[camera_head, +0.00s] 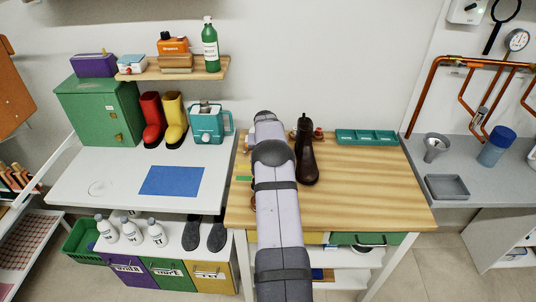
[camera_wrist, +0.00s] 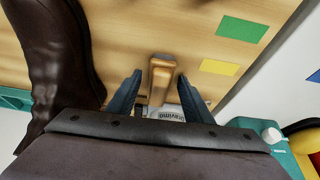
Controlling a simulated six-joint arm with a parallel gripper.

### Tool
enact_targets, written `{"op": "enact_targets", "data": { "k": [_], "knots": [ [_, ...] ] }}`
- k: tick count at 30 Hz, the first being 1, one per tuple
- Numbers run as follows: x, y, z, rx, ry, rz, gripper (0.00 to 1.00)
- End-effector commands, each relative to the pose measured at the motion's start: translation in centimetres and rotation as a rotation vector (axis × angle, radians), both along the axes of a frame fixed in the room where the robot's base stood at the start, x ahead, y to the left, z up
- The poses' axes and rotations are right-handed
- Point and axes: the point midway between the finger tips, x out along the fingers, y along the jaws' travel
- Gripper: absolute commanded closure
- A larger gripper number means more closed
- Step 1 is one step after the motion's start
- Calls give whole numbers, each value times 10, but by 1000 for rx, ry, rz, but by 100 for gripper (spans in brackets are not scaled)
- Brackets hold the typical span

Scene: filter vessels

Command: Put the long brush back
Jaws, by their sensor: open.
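In the wrist view, my gripper (camera_wrist: 160,88) is open, with its two dark fingers spread on either side of a wooden block or handle (camera_wrist: 162,72). The wooden piece looks like a brush handle, but I cannot tell whether it is the long brush. A gap shows between it and each finger. A pale part with dark lettering (camera_wrist: 170,114) shows just below it, partly hidden by the gripper body. In the head view, my arm hides the fingers and this piece.
A dark brown boot (camera_head: 306,155) stands on the wooden table (camera_head: 375,190) close beside my arm; it fills the left of the wrist view (camera_wrist: 55,70). A teal tray (camera_head: 367,136) lies at the table's back. Green (camera_wrist: 242,29) and yellow (camera_wrist: 219,67) patches mark the table.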

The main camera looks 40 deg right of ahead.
Motion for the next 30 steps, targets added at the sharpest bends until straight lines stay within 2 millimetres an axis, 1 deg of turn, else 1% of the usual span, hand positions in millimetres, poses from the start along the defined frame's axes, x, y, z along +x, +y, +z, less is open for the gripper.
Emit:
{"op": "enact_targets", "data": {
  "k": [5, 10, 14, 24, 30],
  "knots": [
    [-1, 1, 6, -1, -1, 0, 54],
    [-4, 5, 21, -1, -1, 0, 54],
    [-9, 10, 36, -2, -2, 0, 54],
    [-23, 26, 85, -1, -3, 0, 54],
    [-29, 32, 105, -1, -1, 0, 54]
  ]
}}
